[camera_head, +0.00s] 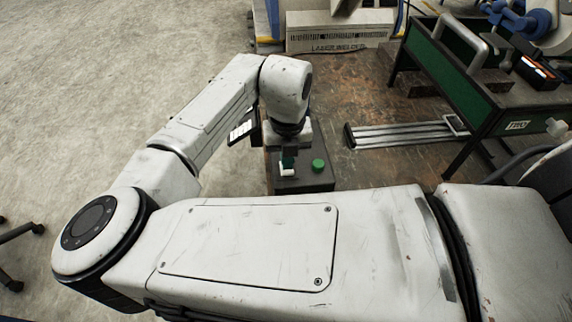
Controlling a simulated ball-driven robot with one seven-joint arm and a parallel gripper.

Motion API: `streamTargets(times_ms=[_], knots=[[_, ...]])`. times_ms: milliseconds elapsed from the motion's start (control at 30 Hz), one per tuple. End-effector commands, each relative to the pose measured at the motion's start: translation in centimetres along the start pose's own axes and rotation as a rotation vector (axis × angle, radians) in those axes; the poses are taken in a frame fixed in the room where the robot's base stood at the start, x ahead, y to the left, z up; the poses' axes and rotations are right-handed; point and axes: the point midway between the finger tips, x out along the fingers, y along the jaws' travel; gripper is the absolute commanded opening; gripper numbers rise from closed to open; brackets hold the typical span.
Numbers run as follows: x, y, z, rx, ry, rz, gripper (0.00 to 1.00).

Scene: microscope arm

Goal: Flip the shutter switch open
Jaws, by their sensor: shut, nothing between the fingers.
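A dark control box (305,185) stands at the near left corner of the brown table, below the end of my arm. On its top are a round green button (318,165) and, left of it, a small white and green part (287,170) that may be the shutter switch; its position cannot be made out. My gripper (289,152) points down just above this part, seen from behind and above. Its fingers are shut and hold nothing. Whether they touch the part cannot be told. My wrist hides the area behind.
The brown worktable (375,100) has a metal rail (405,133) lying to the right of the box. A green-sided machine bench (450,75) stands at the right, and a beige cabinet (338,40) at the back. Concrete floor (110,80) lies open to the left.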

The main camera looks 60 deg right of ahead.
Motion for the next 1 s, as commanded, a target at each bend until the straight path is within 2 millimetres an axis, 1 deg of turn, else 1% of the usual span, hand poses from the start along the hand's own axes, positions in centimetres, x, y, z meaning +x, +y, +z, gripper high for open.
streamTargets(times_ms=[1000], knots=[[1.3,0.0,0.0,0.0,0.0,0.0,0.0]])
